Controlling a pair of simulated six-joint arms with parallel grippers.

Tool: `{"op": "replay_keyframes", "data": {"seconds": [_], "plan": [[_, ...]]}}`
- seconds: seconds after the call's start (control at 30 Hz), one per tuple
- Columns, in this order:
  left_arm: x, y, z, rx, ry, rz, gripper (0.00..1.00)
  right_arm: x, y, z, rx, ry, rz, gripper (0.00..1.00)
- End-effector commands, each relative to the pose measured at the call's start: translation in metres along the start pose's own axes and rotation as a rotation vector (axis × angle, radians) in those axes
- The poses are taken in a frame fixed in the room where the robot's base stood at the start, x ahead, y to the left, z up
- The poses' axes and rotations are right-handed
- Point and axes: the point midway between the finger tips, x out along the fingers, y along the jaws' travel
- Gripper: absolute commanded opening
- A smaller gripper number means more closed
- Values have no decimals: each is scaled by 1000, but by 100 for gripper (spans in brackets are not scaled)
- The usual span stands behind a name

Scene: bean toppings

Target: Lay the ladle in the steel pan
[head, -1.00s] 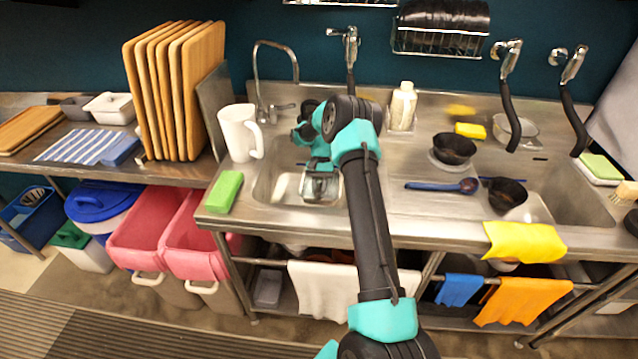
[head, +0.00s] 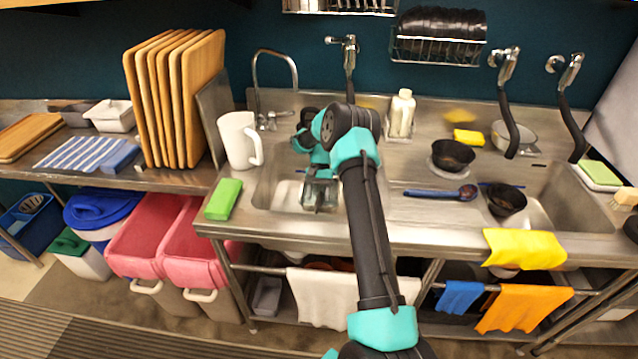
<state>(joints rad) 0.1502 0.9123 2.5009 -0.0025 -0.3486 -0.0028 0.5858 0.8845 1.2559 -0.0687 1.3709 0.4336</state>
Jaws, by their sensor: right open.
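A ladle with a dark blue handle and a brownish bowl (head: 467,192) lies on the steel counter between the two sinks. My right gripper (head: 320,200) is open over the left sink (head: 263,188), well to the left of this ladle. I see nothing held between its fingers. A short thin blue piece (head: 303,171) shows beside the gripper; I cannot tell what it is. A pale, shiny patch (head: 287,195) lies in the sink behind the gripper; I cannot tell whether it is the steel pan or the sink floor. My left gripper is not in view.
Black bowls (head: 453,154) (head: 507,197) stand right of my arm. A white mug (head: 239,140) and green sponge (head: 223,198) sit left of the sink. A white bottle (head: 402,113) stands behind. A yellow cloth (head: 523,248) hangs over the front edge.

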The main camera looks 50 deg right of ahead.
Motion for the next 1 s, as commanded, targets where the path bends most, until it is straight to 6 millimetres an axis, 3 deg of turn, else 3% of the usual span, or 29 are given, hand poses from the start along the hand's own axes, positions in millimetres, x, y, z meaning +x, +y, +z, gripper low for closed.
{"op": "replay_keyframes", "data": {"seconds": [0.17,0.63,1.0], "plan": [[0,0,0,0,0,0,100,-18,0,0,0,3,-1,54],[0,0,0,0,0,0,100,-97,0,0,0,4,-2,54],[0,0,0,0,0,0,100,-118,0,0,0,0,0,54]]}}
